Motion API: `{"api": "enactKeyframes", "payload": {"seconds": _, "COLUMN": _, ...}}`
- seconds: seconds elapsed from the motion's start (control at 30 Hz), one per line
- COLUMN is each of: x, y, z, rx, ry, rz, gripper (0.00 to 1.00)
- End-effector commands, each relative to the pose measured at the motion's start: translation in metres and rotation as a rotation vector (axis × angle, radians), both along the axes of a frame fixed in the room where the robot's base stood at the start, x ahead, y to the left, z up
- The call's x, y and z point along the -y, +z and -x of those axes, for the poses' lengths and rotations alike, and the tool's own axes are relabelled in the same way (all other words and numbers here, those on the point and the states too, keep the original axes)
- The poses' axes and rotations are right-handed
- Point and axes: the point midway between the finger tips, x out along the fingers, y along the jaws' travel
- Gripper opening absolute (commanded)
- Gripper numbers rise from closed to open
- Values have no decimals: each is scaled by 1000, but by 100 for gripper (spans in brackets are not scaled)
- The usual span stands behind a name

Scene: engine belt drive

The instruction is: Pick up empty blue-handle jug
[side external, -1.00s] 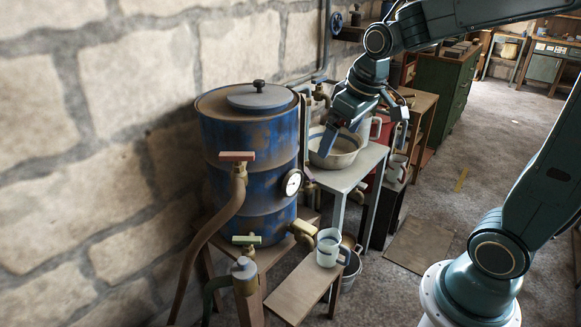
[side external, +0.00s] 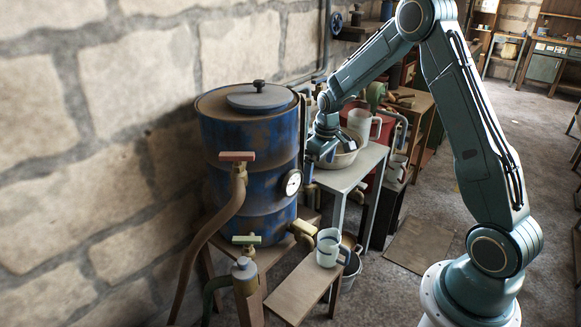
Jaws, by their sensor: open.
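A pale jug with a dark bluish band (side external: 328,250) stands upright on the low wooden bench, its handle to the right. A second pale jug (side external: 358,122) stands on the metal side table behind the basin, handle to the right. A third pale jug (side external: 396,170) is lower down, right of that table. Handle colours are too small to tell surely, and I cannot see into the jugs. My gripper (side external: 322,152) is open, beside the left edge of the basin, above and behind the bench jug and apart from it. Its fingertips are partly hard to make out.
A blue drum (side external: 250,165) with a gauge, valves and pipes stands close left of my gripper. A basin (side external: 343,160) sits on the side table (side external: 352,178). The bench (side external: 297,290) has bare room in front; a bucket (side external: 350,270) stands behind it.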

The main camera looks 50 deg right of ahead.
Motion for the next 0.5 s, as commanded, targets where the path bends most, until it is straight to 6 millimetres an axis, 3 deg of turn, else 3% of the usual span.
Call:
{"api": "enactKeyframes", "payload": {"seconds": 0.03, "x": 7, "y": -17, "z": -1, "rx": -15, "ry": -2, "rz": -5, "gripper": 99}}
{"api": "enactKeyframes", "payload": {"seconds": 0.5, "x": 62, "y": -156, "z": 2, "rx": -99, "ry": 6, "rz": -33, "gripper": 99}}
